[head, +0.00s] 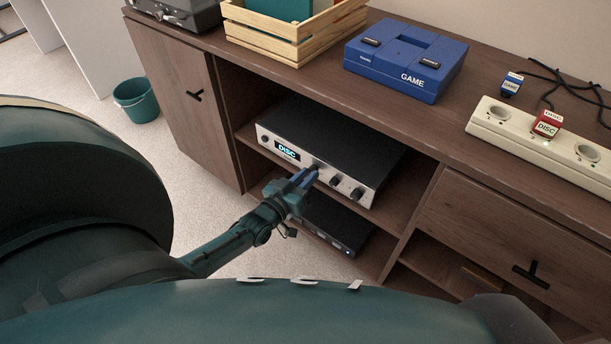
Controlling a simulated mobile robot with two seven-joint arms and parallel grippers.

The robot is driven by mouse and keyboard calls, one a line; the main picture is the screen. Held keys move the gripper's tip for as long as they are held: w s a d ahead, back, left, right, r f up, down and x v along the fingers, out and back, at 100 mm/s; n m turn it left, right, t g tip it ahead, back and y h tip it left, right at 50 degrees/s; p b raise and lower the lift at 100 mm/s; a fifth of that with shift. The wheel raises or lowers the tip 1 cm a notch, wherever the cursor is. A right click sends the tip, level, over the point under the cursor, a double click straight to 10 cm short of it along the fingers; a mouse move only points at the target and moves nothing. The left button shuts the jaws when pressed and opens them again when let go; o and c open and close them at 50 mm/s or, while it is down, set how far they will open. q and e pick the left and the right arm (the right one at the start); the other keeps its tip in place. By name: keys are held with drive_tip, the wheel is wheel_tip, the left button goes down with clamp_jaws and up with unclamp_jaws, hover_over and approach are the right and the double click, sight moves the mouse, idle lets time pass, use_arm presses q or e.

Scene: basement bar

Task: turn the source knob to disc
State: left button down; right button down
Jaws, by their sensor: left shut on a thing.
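The amplifier (340,145), silver-fronted with a black top, sits on the upper open shelf of the brown cabinet. Its lit display (287,151) reads "DISC". My left gripper (309,174) reaches in from the left to the amplifier's front and is shut on the source knob (316,168), which is mostly hidden by the fingers. Two more dark knobs show to the right of the gripper, and a small one at the far left of the front. My right gripper is not in view.
A black device (335,222) sits on the shelf below. On the cabinet top are a wooden crate (290,45), a blue game console (405,60) and a power strip (565,152) with a red "DISC" plug (547,125). A teal bucket (136,100) stands on the floor.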

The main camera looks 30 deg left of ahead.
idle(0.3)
use_arm(q)
drive_tip(key=c, duration=1.3)
unclamp_jaws()
drive_tip(key=s+p, duration=0.3)
drive_tip(key=s, duration=1)
drive_tip(key=shift+a+r, duration=0.3)
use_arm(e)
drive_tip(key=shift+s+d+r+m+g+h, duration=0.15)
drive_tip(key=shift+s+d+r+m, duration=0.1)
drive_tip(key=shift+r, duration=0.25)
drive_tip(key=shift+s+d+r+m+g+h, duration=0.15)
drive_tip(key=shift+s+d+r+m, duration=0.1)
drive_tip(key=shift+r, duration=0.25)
use_arm(q)
drive_tip(key=shift+s, duration=0.1)
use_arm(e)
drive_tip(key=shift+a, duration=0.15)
